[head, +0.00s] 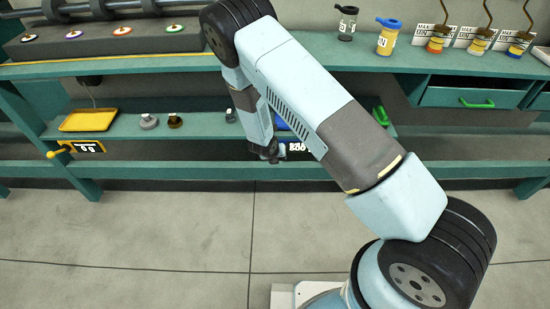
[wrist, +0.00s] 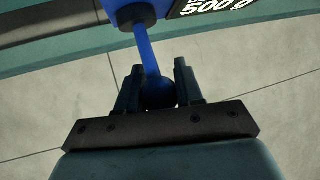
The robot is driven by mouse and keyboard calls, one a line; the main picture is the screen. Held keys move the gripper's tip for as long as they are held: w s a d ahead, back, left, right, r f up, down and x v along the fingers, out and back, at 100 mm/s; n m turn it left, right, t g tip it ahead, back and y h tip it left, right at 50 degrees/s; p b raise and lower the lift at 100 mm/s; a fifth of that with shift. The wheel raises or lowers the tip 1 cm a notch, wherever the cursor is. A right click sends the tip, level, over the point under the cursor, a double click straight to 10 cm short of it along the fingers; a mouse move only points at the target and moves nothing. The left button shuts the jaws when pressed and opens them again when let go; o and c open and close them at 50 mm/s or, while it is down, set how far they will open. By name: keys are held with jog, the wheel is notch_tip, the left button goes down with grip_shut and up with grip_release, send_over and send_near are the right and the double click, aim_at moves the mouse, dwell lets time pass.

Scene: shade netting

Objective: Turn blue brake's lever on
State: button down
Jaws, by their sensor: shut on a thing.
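The blue brake's lever (wrist: 147,48) shows in the wrist view as a blue rod running down from a dark hub (wrist: 132,14) to a dark ball end (wrist: 159,94). My gripper (wrist: 160,82) has its two fingers on either side of the ball end and is shut on it. A black label (wrist: 215,8) reading "500 g" is right of the hub. In the head view my gripper (head: 268,154) is at the lower shelf's front edge, beside a partly seen label (head: 300,147). My arm hides most of the blue lever there.
A yellow lever (head: 58,153) with its own label (head: 88,147) is at the left of the lower shelf. Bottles (head: 388,38) stand on the upper bench. The floor (head: 150,235) in front is clear.

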jog(key=c, duration=0.8)
grip_release()
jog(key=shift+o, duration=0.2)
jog(key=shift+r, duration=0.1)
jog(key=v, duration=1.3)
jog(key=shift+r, duration=0.2)
jog(key=shift+s+a, duration=0.15)
